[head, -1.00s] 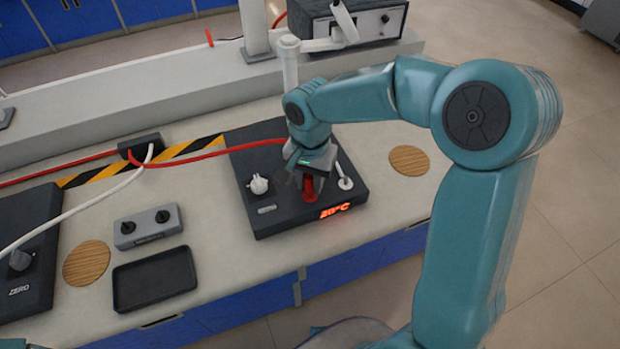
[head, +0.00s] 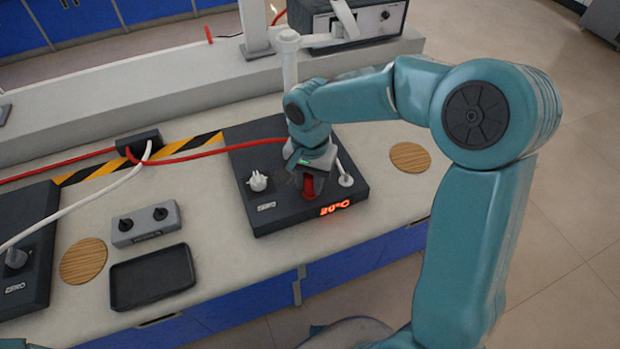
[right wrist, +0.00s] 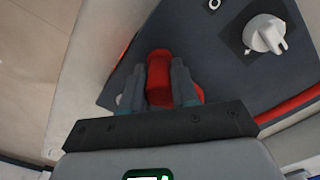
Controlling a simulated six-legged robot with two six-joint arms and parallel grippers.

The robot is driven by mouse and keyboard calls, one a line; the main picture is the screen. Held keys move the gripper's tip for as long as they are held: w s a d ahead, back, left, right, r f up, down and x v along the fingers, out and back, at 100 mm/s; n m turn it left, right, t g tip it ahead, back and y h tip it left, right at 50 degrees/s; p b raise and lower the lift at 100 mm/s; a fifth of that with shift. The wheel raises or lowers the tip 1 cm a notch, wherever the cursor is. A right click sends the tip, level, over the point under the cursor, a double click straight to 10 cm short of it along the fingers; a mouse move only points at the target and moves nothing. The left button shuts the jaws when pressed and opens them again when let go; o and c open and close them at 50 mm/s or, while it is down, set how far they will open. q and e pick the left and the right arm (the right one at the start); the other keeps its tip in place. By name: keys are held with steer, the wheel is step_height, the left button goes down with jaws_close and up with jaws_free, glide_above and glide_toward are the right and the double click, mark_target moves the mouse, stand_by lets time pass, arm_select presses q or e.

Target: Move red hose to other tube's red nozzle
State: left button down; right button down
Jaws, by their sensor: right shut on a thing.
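The red hose (head: 215,152) runs from the left, through a black clip block (head: 139,143), to the dark device (head: 262,223) with a lit red display. My right gripper (head: 309,186) is over this device. Its two fingers (right wrist: 160,82) are shut on a red piece (right wrist: 159,64), which looks like the hose's end; a wider red part shows beside it, low at the device. Whether the hose end sits on a nozzle there is hidden. A second dark device (head: 22,270) stands at the left edge with a white hose (head: 85,203); no red nozzle shows on it. My left gripper is out of view.
A white knob (head: 257,181) and a white fitting (head: 346,180) flank the gripper. A black tray (head: 152,291), a grey two-knob box (head: 146,223) and round wooden mats (head: 84,261), (head: 410,157) lie on the bench. A raised ledge (head: 110,95) runs behind.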

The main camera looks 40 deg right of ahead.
steer(key=shift+f+b, duration=0.25)
steer(key=shift+b, duration=0.05)
steer(key=shift+c, duration=1.9)
jaws_free()
steer(key=shift+r, duration=0.1)
steer(key=shift+r+p, duration=2.7)
steer(key=shift+r, duration=0.8)
steer(key=shift+f, duration=0.1)
